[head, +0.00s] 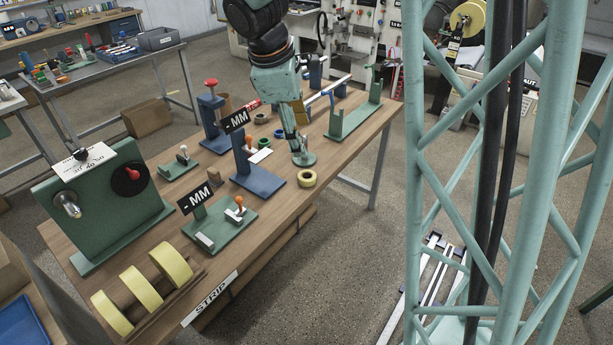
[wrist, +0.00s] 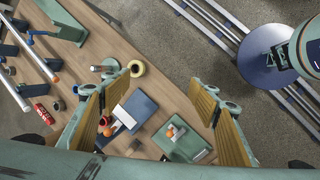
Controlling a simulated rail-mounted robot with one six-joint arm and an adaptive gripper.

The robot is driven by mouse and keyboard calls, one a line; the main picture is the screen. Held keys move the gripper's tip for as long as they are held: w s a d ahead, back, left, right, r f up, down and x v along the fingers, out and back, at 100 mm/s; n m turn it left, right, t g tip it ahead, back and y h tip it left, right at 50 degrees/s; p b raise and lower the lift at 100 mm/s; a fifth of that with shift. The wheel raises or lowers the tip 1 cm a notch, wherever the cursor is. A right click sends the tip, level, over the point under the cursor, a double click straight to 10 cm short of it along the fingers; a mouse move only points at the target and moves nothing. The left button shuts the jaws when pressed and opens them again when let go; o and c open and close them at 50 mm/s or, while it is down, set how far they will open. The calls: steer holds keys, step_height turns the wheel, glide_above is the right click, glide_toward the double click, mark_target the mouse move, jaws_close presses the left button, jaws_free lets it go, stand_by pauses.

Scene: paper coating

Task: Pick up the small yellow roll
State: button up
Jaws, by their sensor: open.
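The small yellow roll (head: 307,179) lies flat on the wooden table near its right long edge, beside a small round green base (head: 303,158). In the wrist view the roll (wrist: 137,68) shows just past the tip of the left finger, its hole facing up. My gripper (head: 298,128) points down above the table, behind the roll in the head view. In the wrist view its two tan-padded fingers (wrist: 160,84) are wide apart with nothing between them. The roll is outside the gap and apart from the fingers, as far as I can tell.
Blue stands (head: 258,172), a green stamp plate (head: 220,228) and a green long-based holder (head: 355,118) stand around the roll. Several larger yellow rolls (head: 170,264) sit on a rack at the front. Bare wood (head: 338,157) lies right of the roll.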

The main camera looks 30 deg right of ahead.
steer(key=w+d+f+n+p, duration=0.2)
steer(key=w+f+n+p, duration=0.1)
steer(key=w+f, duration=0.4)
steer(key=w+d+f+n+h+p, duration=0.1)
steer(key=w+d+f+n+p, duration=0.1)
steer(key=w+f+n+p, duration=0.2)
steer(key=w+f+n, duration=0.1)
steer(key=w+f, duration=0.2)
steer(key=f, duration=0.3)
steer(key=shift+w+f+g, duration=0.15)
steer(key=shift+w+g, duration=0.05)
steer(key=shift+g, duration=0.2)
steer(key=shift+d, duration=0.1)
glide_toward(306, 174)
steer(key=shift+s+d+f, duration=0.15)
steer(key=shift+s+f, duration=0.25)
steer(key=shift+f, duration=0.25)
steer(key=shift+s+d+f, duration=0.15)
steer(key=shift+s+f, duration=0.3)
steer(key=shift+f, duration=0.25)
steer(key=shift+f, duration=0.1)
steer(key=shift+x, duration=2.5)
steer(key=shift+d, duration=0.15)
steer(key=c, duration=1)
